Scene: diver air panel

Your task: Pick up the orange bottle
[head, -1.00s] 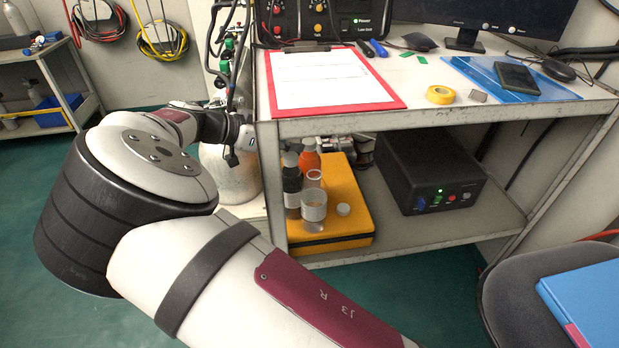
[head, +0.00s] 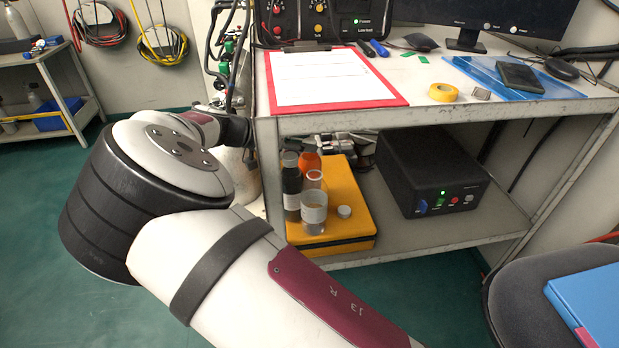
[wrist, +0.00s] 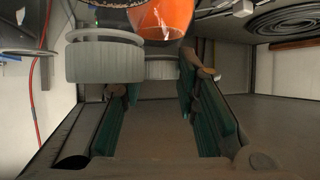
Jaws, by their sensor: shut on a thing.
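The orange bottle (head: 309,161) stands behind a dark bottle on the lower shelf, partly hidden in the head view. My gripper (head: 328,147) reaches in under the tabletop from behind, at the top of the orange bottle. In the wrist view, my gripper's fingers (wrist: 158,88) are on either side of a ribbed grey cap (wrist: 162,68) below the orange body (wrist: 162,16). They are shut on the orange bottle at its cap; the exact contact is partly hidden. I cannot tell whether its base touches the case below.
A dark bottle (head: 291,182) with a grey cap stands close in front. Clear beakers (head: 314,212) and a small white lid (head: 344,211) are beside it on a yellow case (head: 352,190). A black box (head: 430,170) stands to the right. The tabletop edge (head: 430,117) hangs overhead.

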